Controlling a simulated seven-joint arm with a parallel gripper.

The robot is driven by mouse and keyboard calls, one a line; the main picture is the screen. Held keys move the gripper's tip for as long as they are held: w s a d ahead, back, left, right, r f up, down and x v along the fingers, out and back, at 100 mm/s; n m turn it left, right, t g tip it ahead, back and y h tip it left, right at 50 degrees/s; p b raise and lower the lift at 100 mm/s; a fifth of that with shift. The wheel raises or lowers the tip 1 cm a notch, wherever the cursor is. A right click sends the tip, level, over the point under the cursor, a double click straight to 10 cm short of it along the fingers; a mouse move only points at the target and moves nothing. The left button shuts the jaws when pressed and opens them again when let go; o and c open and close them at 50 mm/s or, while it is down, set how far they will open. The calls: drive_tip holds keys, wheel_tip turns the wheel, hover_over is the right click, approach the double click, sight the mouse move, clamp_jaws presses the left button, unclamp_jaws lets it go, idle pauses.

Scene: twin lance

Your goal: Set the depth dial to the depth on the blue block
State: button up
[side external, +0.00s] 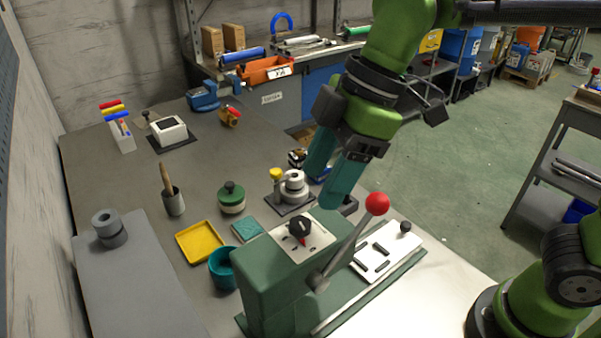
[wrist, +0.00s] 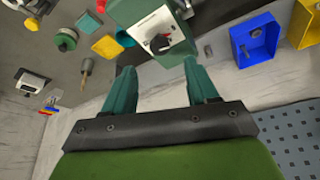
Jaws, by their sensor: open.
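The depth dial is a black knob with a red pointer (side external: 299,229) on a pale plate atop a green machine (side external: 270,275). It also shows in the wrist view (wrist: 160,43); its scale marks are too small to read. My gripper (side external: 322,190) is open and empty, above and behind the dial in the side view. In the wrist view its fingertips (wrist: 160,68) are apart, with the dial beyond the gap. I cannot make out a blue block with a depth on it; a bit of blue shows behind my fingers in the side view.
A lever with a red ball (side external: 377,203) rises beside the dial. A yellow tray (side external: 200,241), a teal cup (side external: 223,268) and a metal weight stack (side external: 293,187) stand nearby. A blue vise (side external: 203,95) is farther back. The bench's middle has free room.

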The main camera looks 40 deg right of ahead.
sight(301, 222)
drive_tip(key=x, duration=0.6)
drive_tip(key=shift+w+a+f, duration=0.1)
drive_tip(key=shift+a+f, duration=0.1)
drive_tip(key=shift+f, duration=0.1)
drive_tip(key=c, duration=1)
drive_tip(key=shift+c, duration=0.2)
